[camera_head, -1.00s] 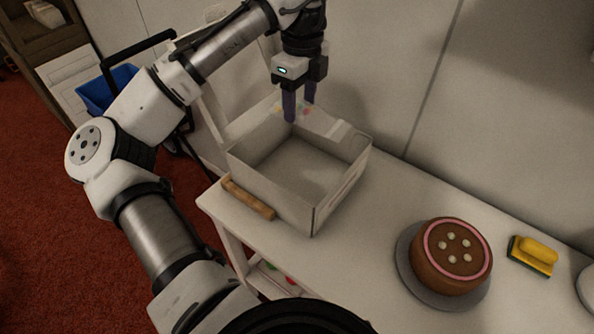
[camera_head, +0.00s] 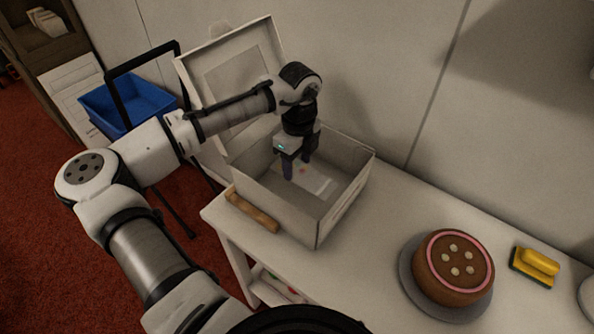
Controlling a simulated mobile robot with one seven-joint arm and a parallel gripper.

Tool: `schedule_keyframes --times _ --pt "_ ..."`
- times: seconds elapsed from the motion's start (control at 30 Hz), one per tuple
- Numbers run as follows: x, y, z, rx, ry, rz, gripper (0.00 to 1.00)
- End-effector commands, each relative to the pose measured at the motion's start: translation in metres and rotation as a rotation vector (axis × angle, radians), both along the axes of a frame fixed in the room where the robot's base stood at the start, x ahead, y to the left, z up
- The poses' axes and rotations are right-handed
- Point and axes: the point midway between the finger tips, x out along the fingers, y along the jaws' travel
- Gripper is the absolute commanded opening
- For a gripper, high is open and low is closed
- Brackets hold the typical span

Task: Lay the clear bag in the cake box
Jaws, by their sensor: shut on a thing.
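The cake box (camera_head: 345,205) stands on the white table with its lid (camera_head: 215,55) raised at the back left. The fingers hide part of the bag.
A brown cake (camera_head: 453,267) with a pink ring sits on a grey turntable (camera_head: 408,285) to the right. A yellow-green brush (camera_head: 535,265) lies beyond it. A wooden rolling pin (camera_head: 252,211) lies against the box's front left. A blue bin (camera_head: 140,103) stands behind left.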

Motion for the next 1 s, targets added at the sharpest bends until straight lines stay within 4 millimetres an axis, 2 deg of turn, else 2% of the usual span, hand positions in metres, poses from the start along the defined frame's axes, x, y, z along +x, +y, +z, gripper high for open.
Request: schedule_keyframes --times 0.37,1.0 --pt "0.000 0.000 -0.041 0.000 0.000 0.000 0.17" --pt "0.000 0.000 -0.053 -0.001 0.001 0.001 0.17"
